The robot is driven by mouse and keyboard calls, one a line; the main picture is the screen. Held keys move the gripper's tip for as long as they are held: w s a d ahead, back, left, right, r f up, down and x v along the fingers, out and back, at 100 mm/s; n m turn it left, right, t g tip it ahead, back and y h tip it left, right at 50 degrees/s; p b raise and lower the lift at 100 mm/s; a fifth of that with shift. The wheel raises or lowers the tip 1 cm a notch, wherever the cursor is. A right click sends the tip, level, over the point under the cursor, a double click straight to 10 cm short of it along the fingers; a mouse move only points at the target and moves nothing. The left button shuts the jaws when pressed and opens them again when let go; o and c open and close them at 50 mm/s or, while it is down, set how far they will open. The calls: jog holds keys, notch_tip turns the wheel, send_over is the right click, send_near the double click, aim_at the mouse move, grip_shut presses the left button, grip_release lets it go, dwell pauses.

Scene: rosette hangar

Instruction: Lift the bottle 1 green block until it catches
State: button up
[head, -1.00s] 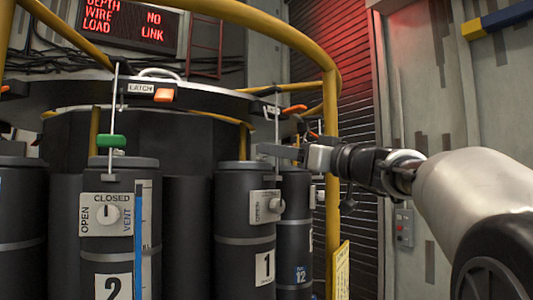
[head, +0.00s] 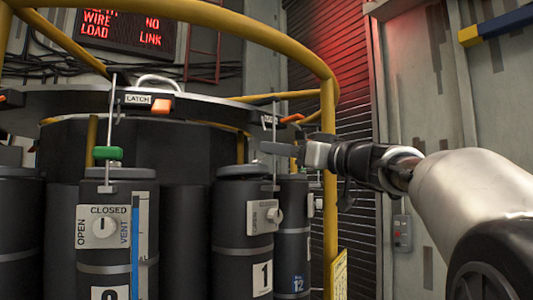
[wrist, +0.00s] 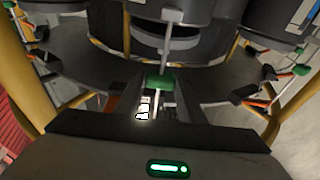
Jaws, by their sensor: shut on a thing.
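Bottle 1 (head: 241,235) is a dark cylinder with a white number plate and a dial, standing upright under the ring. A thin rod rises above it towards the ring. My gripper (head: 285,150) reaches in from the right at the rod, just above the bottle's top. In the wrist view the green block (wrist: 158,82) sits on the rod between my gripper's fingers (wrist: 162,100), which are shut on it. In the head view the fingers hide this block. The latch above it, with an orange tab (head: 292,118), is seen edge-on; whether it has caught cannot be told.
Bottle 2 (head: 92,262) stands to the left with its own green block (head: 108,153) low on its rod. Bottle 12 (head: 293,245) is behind on the right. A red-lettered display (head: 125,25) hangs at the back.

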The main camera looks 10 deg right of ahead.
notch_tip(320, 180, up, 7)
jog(key=p, duration=0.3)
jog(key=shift+f, duration=0.15)
dwell(0.6)
jog(key=o, duration=1.3)
jog(key=shift+c, duration=0.2)
jog(key=shift+f, duration=0.15)
jog(key=b+v, duration=0.6)
jog(key=v, duration=0.3)
